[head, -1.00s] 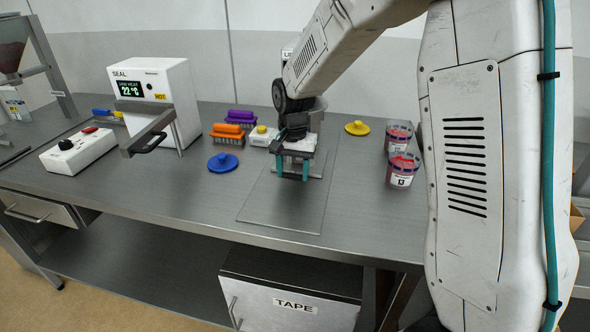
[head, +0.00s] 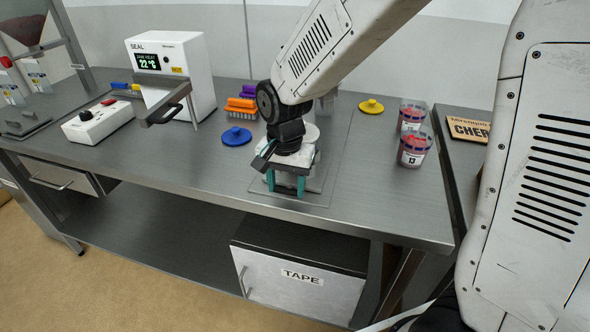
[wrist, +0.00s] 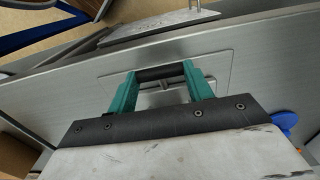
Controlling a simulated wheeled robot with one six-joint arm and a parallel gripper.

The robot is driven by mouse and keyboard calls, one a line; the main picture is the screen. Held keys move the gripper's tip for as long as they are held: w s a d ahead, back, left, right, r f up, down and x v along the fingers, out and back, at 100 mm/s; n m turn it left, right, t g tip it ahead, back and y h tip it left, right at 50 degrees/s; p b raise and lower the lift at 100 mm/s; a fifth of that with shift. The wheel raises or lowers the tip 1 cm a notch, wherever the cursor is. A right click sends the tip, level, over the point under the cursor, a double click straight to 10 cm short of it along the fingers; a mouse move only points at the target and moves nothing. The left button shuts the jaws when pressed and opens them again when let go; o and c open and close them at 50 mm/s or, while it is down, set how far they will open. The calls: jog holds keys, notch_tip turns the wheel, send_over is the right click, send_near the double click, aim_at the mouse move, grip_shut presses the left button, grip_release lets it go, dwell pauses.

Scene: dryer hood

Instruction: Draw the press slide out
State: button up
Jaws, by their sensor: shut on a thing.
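My gripper (head: 286,190) is low over the bench, with its teal fingers pointing down near the front edge of a thin flat plate (head: 310,200). In the wrist view my gripper (wrist: 161,76) is shut on a dark bar, the press slide's handle (wrist: 161,73), which spans between the fingertips. A grey metal piece (wrist: 166,86) shows just behind the bar, between the fingers. The press behind is mostly hidden by my arm, so how far the slide stands out of it cannot be told.
A white sealer (head: 172,75) and a white control box (head: 97,122) stand left. A blue knobbed disc (head: 237,136) lies left of my gripper. Two labelled tubs (head: 414,150) stand right, with a yellow disc (head: 371,106) behind. The bench front between is clear.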

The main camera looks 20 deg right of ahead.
jog(key=shift+s+a, duration=0.25)
jog(key=shift+s, duration=0.3)
jog(key=shift+s+a, duration=0.25)
jog(key=shift+s, duration=0.25)
jog(key=o, duration=1.4)
jog(key=shift+s+a, duration=0.15)
jog(key=shift+r, duration=0.2)
notch_tip(320, 180, up, 7)
jog(key=shift+r, duration=0.2)
